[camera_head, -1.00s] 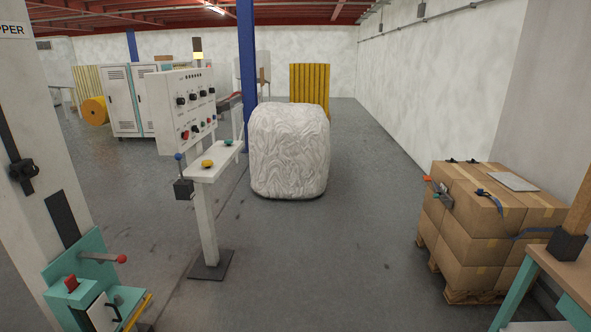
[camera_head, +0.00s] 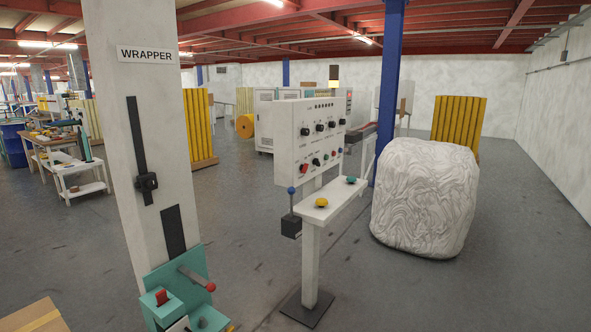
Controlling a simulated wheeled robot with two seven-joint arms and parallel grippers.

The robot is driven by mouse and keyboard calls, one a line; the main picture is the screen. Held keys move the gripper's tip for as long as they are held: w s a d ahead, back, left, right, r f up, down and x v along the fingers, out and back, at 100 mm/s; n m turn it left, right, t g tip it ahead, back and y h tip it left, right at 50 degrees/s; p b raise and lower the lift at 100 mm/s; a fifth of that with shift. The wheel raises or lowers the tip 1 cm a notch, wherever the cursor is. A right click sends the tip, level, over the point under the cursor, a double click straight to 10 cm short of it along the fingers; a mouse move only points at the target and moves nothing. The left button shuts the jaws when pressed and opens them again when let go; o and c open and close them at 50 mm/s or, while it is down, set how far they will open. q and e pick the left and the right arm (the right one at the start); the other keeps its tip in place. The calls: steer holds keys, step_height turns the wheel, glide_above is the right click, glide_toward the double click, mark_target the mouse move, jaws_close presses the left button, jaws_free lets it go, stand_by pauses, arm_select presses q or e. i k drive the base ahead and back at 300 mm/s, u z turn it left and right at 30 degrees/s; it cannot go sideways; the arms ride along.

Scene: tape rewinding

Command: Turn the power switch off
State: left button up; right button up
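A white control panel (camera_head: 312,140) with several black knobs and red and black buttons stands on a white post right of the middle. Its shelf carries a yellow button (camera_head: 321,202) and a green button (camera_head: 351,180). A blue-knobbed lever (camera_head: 291,191) rises from a black box at its left. The white wrapper column (camera_head: 150,110) stands nearer, at left. A teal box (camera_head: 178,285) at its foot bears a red switch (camera_head: 162,297) and a red-tipped lever (camera_head: 198,278). I cannot tell which control is the power switch, or its setting. Neither gripper shows.
A large white wrapped bale (camera_head: 425,195) stands on the floor at right. A blue pillar (camera_head: 388,90) rises behind the panel. A cardboard box (camera_head: 35,318) shows at the bottom left. Work tables (camera_head: 65,150) stand far left. The floor at front right is clear.

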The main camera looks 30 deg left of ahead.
mark_target(304, 169)
steer(key=u, duration=0.25)
steer(key=i, duration=0.65)
steer(key=z, duration=0.95)
steer(key=i, duration=0.8)
steer(key=u, duration=0.65)
steer(key=i, duration=0.65)
steer(key=u, duration=0.6)
